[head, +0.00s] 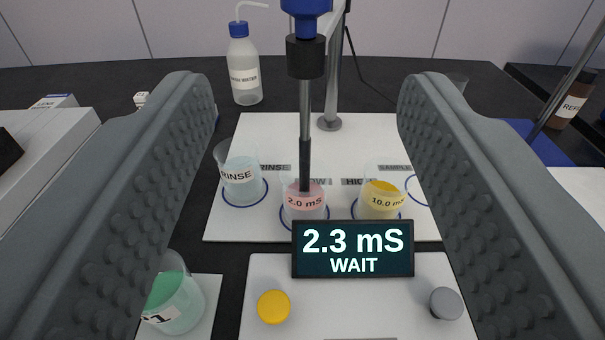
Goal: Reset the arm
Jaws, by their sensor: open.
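My gripper (305,170) is open, with its two grey padded fingers wide apart at the left and right of the view. Nothing is held between them. Beyond the gap, a dark probe (305,150) hangs from a stand and its tip is in the pink beaker (304,212) marked 2.0 mS. A meter display (353,249) in front reads 2.3 mS and WAIT. A rinse beaker (240,182) stands left of the probe, and a yellow beaker (380,203) marked 10.0 mS stands right of it. The sample spot is partly hidden by the right finger.
A wash bottle (244,65) stands behind at the left. A beaker of green liquid (172,297) is at the lower left, partly behind the left finger. The meter base (400,320) has a yellow button (273,307) and a grey knob (446,304). A brown reagent bottle (571,100) is far right.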

